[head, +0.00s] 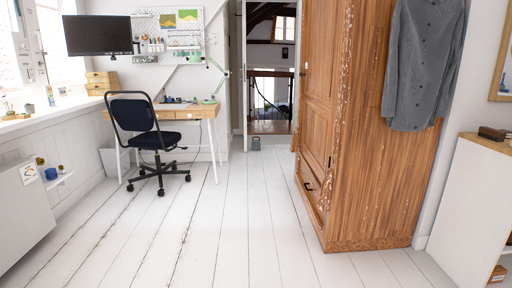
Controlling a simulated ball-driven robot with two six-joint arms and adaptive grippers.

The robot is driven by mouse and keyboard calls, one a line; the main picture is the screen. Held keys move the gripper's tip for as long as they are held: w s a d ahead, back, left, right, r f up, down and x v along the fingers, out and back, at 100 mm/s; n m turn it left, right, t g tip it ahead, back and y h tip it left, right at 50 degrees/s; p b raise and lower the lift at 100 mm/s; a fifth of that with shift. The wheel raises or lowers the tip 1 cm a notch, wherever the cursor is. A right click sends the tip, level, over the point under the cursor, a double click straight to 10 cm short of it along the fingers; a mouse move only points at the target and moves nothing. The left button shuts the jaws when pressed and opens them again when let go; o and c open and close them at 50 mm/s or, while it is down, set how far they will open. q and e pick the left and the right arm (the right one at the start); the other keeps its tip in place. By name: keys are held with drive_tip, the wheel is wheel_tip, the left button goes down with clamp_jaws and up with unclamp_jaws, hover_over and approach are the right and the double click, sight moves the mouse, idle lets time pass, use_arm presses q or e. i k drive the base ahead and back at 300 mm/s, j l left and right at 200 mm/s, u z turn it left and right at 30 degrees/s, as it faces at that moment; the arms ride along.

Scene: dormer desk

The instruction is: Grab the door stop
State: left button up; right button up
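A small dark grey block that looks like the door stop (256,143) sits on the white plank floor in the head view. It is far off, at the foot of the open doorway, just right of the door's edge. It is too small to make out in detail. Neither of my grippers shows in this view.
A desk (181,112) and a dark blue office chair (156,140) stand at the left. A large wooden wardrobe (385,190) stands at the right, with a grey shirt (424,65) on its side. The white floor (232,215) between them is clear up to the doorway.

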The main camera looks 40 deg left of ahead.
sight(255, 144)
drive_tip(key=i+j+u, duration=0.3)
drive_tip(key=i+j, duration=0.65)
drive_tip(key=i, duration=0.2)
drive_tip(key=i+j+u, duration=0.35)
drive_tip(key=i+j, duration=0.35)
drive_tip(key=i, duration=0.55)
drive_tip(key=i+j+u, duration=0.3)
drive_tip(key=i, duration=1)
drive_tip(key=i+u, duration=0.35)
drive_tip(key=i, duration=1)
drive_tip(key=i+l+u, duration=0.2)
drive_tip(key=i+l, duration=0.15)
drive_tip(key=i, duration=0.45)
drive_tip(key=i+l+u, duration=0.25)
drive_tip(key=i+l, duration=0.25)
drive_tip(key=i, duration=0.3)
drive_tip(key=i+l+u, duration=0.2)
drive_tip(key=i+l, duration=0.65)
drive_tip(key=i+l+u, duration=0.15)
drive_tip(key=l, duration=0.25)
drive_tip(key=i+l, duration=0.2)
drive_tip(key=i+l+u, duration=0.15)
drive_tip(key=l, duration=0.3)
drive_tip(key=i+l, duration=0.2)
drive_tip(key=l, duration=0.15)
drive_tip(key=i+l+u, duration=0.1)
drive_tip(key=l, duration=0.2)
drive_tip(key=i, duration=0.05)
